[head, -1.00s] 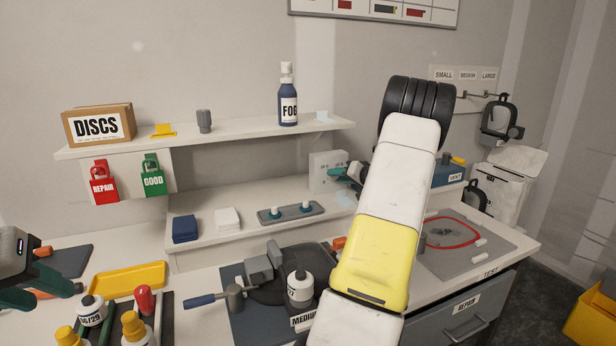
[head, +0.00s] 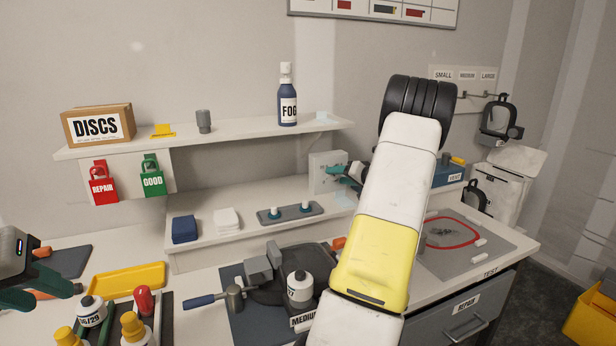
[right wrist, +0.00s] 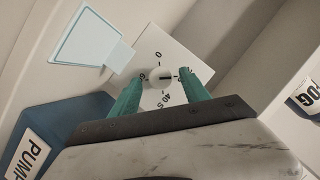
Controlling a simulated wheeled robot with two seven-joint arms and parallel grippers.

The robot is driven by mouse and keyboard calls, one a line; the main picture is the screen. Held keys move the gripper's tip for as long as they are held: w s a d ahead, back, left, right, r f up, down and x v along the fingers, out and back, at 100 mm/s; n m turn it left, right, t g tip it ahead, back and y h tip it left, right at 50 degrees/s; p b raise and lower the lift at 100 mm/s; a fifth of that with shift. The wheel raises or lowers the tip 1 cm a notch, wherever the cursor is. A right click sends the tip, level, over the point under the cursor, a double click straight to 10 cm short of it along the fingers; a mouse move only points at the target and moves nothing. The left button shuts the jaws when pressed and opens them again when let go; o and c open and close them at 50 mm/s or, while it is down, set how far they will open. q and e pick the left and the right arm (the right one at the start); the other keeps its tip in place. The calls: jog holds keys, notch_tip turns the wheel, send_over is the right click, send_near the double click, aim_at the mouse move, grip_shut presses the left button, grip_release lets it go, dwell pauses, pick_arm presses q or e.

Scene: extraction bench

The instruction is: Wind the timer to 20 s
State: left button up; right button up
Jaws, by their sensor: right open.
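The timer (head: 325,171) is a white box with a dial, standing on the raised bench shelf near the wall. A dark mark shows at the knob's right side; the setting is too small to read surely. My right gripper (right wrist: 166,90) is open, its two green fingers on either side of the knob, with gaps visible. In the head view my right arm hides most of that gripper. My left gripper (head: 44,292) is at the left edge, its fingers apart.
A light-blue tag (right wrist: 92,40) and the blue PUMP box (right wrist: 60,130) lie close to my right gripper. The FOG bottle (head: 288,97) stands on the upper shelf. A tray with two small pegs (head: 290,213) sits left of the timer.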

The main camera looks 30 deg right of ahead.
jog(key=v, duration=0.7)
jog(key=shift+s+d, duration=0.1)
